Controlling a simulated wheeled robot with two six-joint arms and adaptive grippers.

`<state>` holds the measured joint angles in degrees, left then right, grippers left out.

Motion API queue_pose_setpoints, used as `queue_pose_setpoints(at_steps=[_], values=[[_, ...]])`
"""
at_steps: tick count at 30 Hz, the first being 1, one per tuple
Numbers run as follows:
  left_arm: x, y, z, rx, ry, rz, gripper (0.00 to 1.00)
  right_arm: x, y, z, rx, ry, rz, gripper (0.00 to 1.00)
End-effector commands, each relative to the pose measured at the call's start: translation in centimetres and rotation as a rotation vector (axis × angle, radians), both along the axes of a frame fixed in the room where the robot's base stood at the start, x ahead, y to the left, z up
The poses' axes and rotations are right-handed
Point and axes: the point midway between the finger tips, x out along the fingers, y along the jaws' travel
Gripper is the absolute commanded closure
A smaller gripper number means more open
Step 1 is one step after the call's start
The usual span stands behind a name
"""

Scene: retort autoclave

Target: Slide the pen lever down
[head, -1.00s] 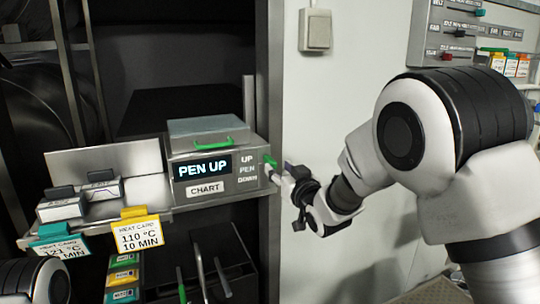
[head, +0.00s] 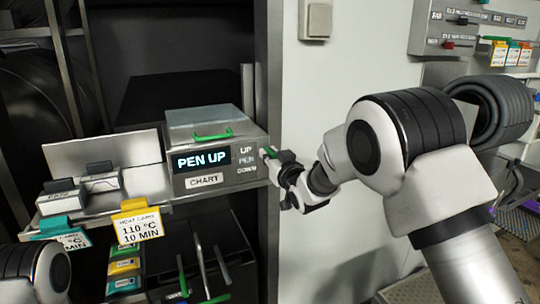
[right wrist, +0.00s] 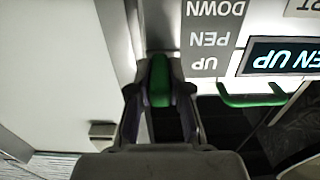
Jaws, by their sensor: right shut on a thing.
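The chart recorder (head: 215,150) is a grey box with a lit display (head: 201,159) reading "PEN UP". Its right edge carries the labels UP, PEN and DOWN. The green pen lever (right wrist: 159,80) stands beside the UP label in the right wrist view, which shows the labels upside down. My right gripper (right wrist: 160,92) is shut on the lever, with one finger on each side of it. In the head view my right gripper (head: 272,156) is at the recorder's right side and mostly hides the lever. My left gripper is out of view.
A green handle (head: 212,135) is on the recorder's lid. A yellow heat card (head: 137,228) and a teal one (head: 64,232) hang from the shelf at left. A pale wall (head: 345,100) with a switch box (head: 315,19) is right of the recorder.

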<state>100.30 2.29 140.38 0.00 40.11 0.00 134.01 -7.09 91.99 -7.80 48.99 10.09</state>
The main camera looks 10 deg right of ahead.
Motion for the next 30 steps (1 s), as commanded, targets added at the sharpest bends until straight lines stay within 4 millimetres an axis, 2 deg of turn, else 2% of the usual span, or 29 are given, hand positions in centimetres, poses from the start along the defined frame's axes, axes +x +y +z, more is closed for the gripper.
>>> queue_pose_setpoints(at_steps=[1, 3, 8, 18, 19, 21, 30], values=[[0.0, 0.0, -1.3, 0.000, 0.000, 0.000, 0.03, 0.0, 0.0, -1.4, 0.000, 0.001, 0.000, 1.00], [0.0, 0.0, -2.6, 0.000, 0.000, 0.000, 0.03, 0.0, 0.0, -2.8, 0.000, 0.001, 0.000, 1.00], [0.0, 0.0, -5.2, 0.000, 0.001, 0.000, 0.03, 0.0, 0.0, -5.6, 0.000, 0.001, 0.000, 1.00], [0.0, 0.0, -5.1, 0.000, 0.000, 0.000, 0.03, -0.1, 0.0, -5.8, -0.001, 0.007, 0.000, 1.00], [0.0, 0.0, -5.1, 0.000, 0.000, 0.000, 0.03, -0.1, 0.0, -5.9, -0.001, 0.007, 0.000, 0.75], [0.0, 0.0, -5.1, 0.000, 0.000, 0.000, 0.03, -0.1, 0.0, -5.8, -0.001, 0.007, 0.000, 0.56], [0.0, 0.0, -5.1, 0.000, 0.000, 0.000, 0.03, -0.2, 0.0, -5.6, -0.001, 0.003, 0.000, 0.56]])
